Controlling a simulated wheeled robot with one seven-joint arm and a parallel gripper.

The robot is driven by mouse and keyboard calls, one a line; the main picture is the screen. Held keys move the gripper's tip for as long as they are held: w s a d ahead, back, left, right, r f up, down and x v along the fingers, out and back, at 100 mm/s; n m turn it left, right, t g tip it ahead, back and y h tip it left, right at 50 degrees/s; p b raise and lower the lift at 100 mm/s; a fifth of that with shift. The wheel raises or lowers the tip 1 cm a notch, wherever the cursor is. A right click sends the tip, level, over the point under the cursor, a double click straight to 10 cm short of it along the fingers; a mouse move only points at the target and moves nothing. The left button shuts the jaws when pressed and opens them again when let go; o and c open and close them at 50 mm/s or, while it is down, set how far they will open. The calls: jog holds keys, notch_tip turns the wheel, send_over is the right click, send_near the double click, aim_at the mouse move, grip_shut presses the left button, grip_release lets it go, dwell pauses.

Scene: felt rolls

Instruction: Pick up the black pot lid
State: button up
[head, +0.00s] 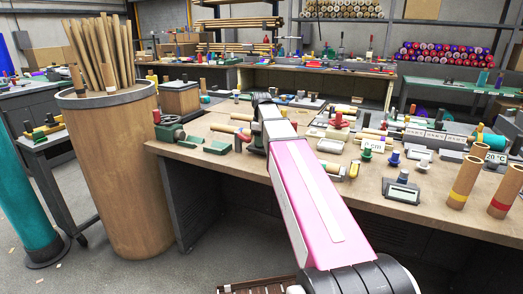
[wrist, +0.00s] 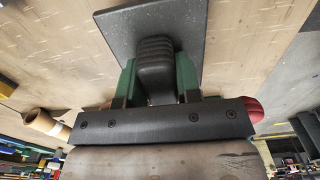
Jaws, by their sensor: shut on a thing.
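The black pot lid (wrist: 190,22) shows in the wrist view as a dark, speckled flat plate with a ribbed black knob (wrist: 155,62). My gripper (wrist: 155,78) has its green fingers on both sides of the knob and is shut on it. In the head view my pink and white arm reaches over the wooden workbench (head: 400,208) and hides most of my gripper and the lid.
The bench is crowded with rolls, knobs and small devices. A grey device with a display (head: 403,191) and cardboard tubes (head: 466,182) stand at the right. A green vise-like tool (head: 168,127) is at the left. A large barrel of tubes (head: 118,160) stands left of the bench.

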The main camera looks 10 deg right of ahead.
jog(key=shift+r, duration=0.5)
jog(key=shift+r, duration=2.45)
grip_shut()
